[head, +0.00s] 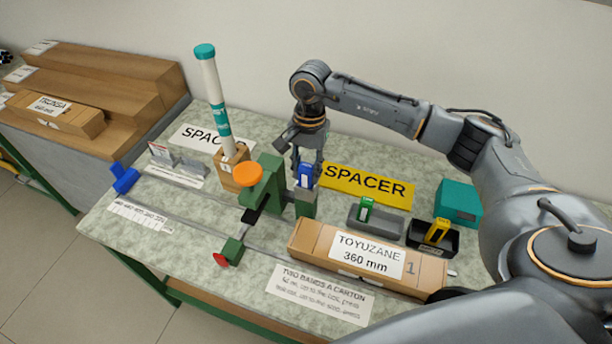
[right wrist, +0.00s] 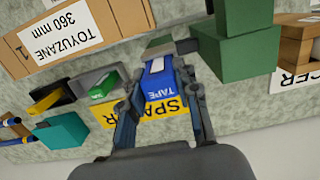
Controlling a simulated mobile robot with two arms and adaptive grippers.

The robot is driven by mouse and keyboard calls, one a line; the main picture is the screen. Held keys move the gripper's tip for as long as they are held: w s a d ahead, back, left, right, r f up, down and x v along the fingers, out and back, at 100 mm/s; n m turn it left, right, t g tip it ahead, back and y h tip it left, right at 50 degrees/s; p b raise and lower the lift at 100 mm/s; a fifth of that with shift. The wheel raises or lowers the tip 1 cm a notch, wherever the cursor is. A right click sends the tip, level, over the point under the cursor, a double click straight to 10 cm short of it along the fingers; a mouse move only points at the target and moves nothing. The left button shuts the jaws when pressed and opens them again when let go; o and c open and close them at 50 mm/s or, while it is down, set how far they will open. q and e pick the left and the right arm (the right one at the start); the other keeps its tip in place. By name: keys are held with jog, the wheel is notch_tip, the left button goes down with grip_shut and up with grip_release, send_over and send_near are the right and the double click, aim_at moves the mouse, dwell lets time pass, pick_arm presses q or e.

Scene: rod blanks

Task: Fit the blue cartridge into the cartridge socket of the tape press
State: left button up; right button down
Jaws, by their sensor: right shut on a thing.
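The blue cartridge (head: 305,176) is upright in my right gripper (head: 308,163), which is shut on it. In the right wrist view the cartridge (right wrist: 161,84), marked TAPE, sits between the two fingers (right wrist: 161,78). The tape press (head: 267,187) is green with an orange round knob. The cartridge's lower end is at the grey cartridge socket (head: 304,194) on the press's right side. The socket also shows in the wrist view (right wrist: 160,47), just beyond the cartridge. I cannot tell how deep the cartridge sits in it. My left gripper is not in view.
A long carton (head: 422,272) lies in front of the press. A green cartridge (head: 366,209) and a yellow cartridge (head: 437,231) stand in trays to the right, by a teal box (head: 458,203). A tall white tube (head: 213,100) stands behind the press.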

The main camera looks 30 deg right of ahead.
jog(key=shift+f, duration=0.55)
jog(key=shift+r, duration=0.1)
jog(key=c, duration=1)
grip_release()
